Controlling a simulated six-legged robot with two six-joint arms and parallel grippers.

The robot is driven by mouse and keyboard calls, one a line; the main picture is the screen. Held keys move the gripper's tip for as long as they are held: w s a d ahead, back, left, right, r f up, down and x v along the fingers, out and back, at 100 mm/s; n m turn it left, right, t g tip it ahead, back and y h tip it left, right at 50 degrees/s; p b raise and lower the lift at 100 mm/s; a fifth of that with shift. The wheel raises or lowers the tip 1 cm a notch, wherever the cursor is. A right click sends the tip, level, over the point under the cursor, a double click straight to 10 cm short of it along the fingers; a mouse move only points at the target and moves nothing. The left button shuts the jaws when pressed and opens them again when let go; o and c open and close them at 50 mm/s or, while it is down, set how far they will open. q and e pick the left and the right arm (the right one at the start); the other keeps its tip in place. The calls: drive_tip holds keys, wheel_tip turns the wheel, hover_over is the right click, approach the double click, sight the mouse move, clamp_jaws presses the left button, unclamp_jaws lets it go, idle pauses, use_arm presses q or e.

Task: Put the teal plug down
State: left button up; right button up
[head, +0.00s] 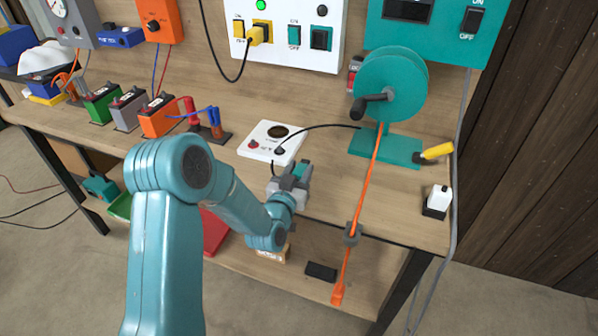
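My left gripper (291,180) is at the front edge of the bench, just in front of a white box (270,141). A small teal block (300,170), which looks like the teal plug, shows between its grey fingers, and the gripper appears shut on it. A black cable arcs from the foot of the teal reel (405,85) over the white box and down towards the gripper. The plug's lower part and any contact with the bench are hidden. My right gripper is not in view.
On the wall panel (285,60), a yellow plug (257,34) sits beside a teal socket (321,38). Orange, grey and green batteries (158,117) stand left. An orange strap (366,185) hangs over the bench edge at right. Bare bench top (325,185) lies right of the gripper.

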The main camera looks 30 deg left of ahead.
use_arm(q)
drive_tip(key=o, duration=0.3)
